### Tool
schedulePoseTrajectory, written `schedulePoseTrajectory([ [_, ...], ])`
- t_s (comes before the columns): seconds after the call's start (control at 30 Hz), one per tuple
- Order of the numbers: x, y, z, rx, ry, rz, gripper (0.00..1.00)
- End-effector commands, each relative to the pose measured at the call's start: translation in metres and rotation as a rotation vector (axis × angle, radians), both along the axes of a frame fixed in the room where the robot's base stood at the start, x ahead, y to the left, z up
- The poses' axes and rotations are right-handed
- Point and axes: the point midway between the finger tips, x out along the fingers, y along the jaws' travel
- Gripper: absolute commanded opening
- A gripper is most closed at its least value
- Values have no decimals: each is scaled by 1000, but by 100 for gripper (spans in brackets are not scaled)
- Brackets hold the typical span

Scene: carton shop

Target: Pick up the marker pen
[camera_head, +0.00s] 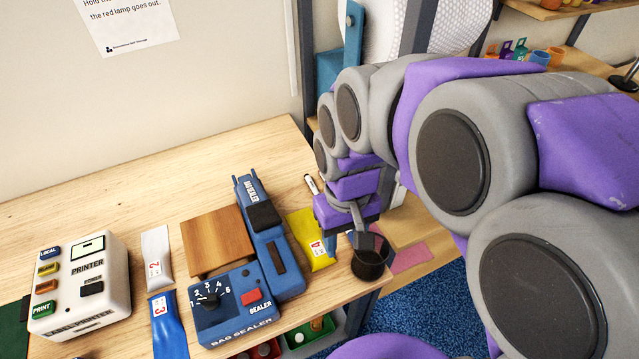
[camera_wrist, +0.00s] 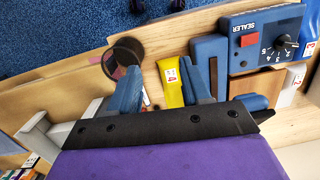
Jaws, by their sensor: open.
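The marker pen (camera_head: 311,184), white with a dark end, lies on the wooden table just left of my wrist in the head view. Part of it may be hidden behind my arm, and I cannot make it out surely in the wrist view. My gripper (camera_head: 362,230) points down above the table's right end, to the right of the pen. In the wrist view my gripper (camera_wrist: 162,70) is open, its two blue fingers apart with nothing held between them.
A dark round cup (camera_head: 370,262) stands close below my gripper at the table edge. A yellow pouch (camera_head: 312,240), the blue bag sealer (camera_head: 232,310), a wooden block (camera_head: 216,240) and a white label printer (camera_head: 80,285) occupy the table. The table's back is clear.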

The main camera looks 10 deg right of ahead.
Motion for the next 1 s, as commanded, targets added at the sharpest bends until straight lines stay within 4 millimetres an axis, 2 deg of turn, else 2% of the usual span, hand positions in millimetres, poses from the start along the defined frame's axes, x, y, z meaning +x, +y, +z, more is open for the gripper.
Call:
schedulePoseTrajectory([
  [0.17,52,4,14,16,-17,36,48],
  [0.37,123,-1,18,38,-43,66,48],
  [0.57,191,-4,12,43,-70,74,48],
  [0.7,234,-5,0,31,-84,74,48],
  [0.8,260,-7,-8,19,-96,70,48],
  [1.0,289,-19,-23,1,-107,62,48],
])
